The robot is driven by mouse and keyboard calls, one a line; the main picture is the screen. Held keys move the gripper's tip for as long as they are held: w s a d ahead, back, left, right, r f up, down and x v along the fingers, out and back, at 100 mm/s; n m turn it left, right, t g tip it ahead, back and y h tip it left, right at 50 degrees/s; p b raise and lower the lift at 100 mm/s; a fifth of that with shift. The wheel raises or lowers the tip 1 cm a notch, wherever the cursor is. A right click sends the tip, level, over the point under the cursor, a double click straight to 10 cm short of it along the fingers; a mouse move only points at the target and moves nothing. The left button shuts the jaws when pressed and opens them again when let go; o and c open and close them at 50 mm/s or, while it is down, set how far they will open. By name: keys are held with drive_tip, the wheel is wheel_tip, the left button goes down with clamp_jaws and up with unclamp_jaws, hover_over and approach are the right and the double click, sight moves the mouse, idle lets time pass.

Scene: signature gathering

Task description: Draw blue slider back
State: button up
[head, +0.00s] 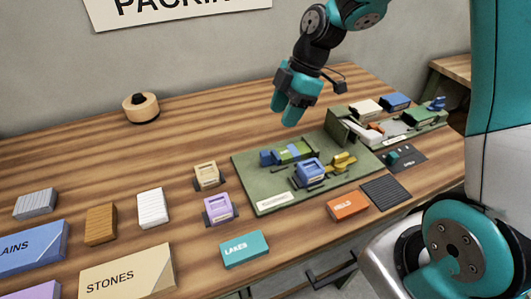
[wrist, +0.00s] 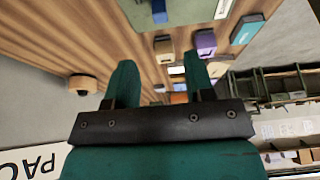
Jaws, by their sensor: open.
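On a green board (head: 245,178) in the head view sit a blue part (head: 268,157) at the left end of a green strip, and a larger blue block (head: 310,170) in front of it. I cannot tell which of these is the blue slider. A yellow part (head: 343,161) sits to their right. My gripper (head: 285,110) hangs above and behind the board, apart from these parts, with its teal fingers pointing down. In the wrist view its two fingers (wrist: 160,85) are spread with nothing held between them.
A second green station (head: 435,122) with blocks stands at the back right. An orange block (head: 346,206), teal block (head: 244,248), purple block (head: 219,208) and tan block (head: 206,176) surround the board. A round wooden item (head: 140,108) stands at the back left; wood around it is clear.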

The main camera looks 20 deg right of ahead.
sight(265, 153)
drive_tip(key=p+x, duration=0.1)
drive_tip(key=x, duration=1.1)
drive_tip(key=shift+f, duration=0.15)
drive_tip(key=shift+c, duration=0.2)
